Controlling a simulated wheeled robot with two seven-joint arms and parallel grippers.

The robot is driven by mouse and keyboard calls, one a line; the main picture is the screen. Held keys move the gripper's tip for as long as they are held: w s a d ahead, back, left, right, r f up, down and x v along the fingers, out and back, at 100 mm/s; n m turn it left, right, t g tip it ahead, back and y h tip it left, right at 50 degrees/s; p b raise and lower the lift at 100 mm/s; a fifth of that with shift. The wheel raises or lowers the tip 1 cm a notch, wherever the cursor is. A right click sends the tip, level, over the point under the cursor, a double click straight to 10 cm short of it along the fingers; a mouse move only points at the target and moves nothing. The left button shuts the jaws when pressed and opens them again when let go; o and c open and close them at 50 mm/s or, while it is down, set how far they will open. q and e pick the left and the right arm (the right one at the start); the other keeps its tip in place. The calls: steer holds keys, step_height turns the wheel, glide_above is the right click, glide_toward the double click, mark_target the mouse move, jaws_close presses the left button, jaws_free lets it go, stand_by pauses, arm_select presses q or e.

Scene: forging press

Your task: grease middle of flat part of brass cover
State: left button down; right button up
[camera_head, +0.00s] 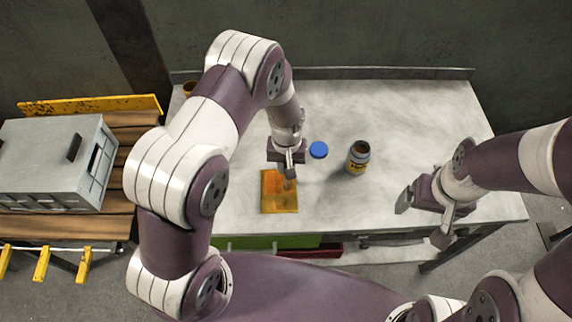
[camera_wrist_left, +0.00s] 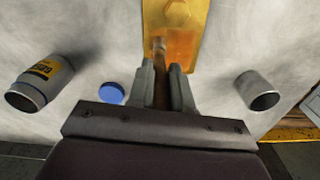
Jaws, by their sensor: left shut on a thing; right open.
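The brass cover (camera_head: 281,202) lies on the grey table; in the left wrist view (camera_wrist_left: 183,14) it shows a raised boss and a flat, more orange part. My left gripper (camera_head: 289,172) is shut on a thin brown brush-like tool (camera_wrist_left: 160,47), whose tip is over the flat part; I cannot tell whether it touches. The fingers also show in the left wrist view (camera_wrist_left: 160,82). A grease jar (camera_head: 358,158) with a yellow label stands open right of the cover. Its blue lid (camera_head: 318,149) lies beside it. My right gripper (camera_head: 422,216) is open and empty above the table's right front.
A small cup (camera_head: 188,88) stands at the table's back left corner, partly hidden by my left arm. A grey metal box (camera_head: 52,160) sits on a wooden bench at left. A low rim (camera_head: 380,73) runs along the table's back. The table's back right is clear.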

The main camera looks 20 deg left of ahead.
arm_select(q)
steer(key=shift+s+a, duration=0.1)
steer(key=shift+a, duration=0.1)
steer(key=shift+f, duration=0.1)
steer(key=shift+d+f, duration=0.15)
steer(key=shift+f+b, duration=0.15)
steer(key=shift+b, duration=0.15)
